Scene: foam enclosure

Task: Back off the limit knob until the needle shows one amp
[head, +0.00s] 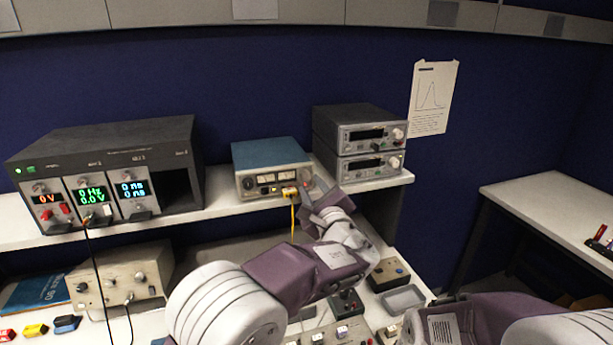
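The meters are too small for me to read a needle. My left gripper (310,183) reaches up to the right end of this front, where the limit knob may be; I cannot make the knob out behind it. Its fingers are small and partly hidden by my own wrist, so I cannot tell whether they are open or shut. My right arm shows at the lower right, but its gripper is not in view.
A yellow cable (292,222) hangs from the supply's front. A dark instrument rack (110,150) stands left, two stacked grey units (360,140) right. Below are a beige box (120,275), a grey tray (403,299) and small boxes. A side table (560,205) stands right.

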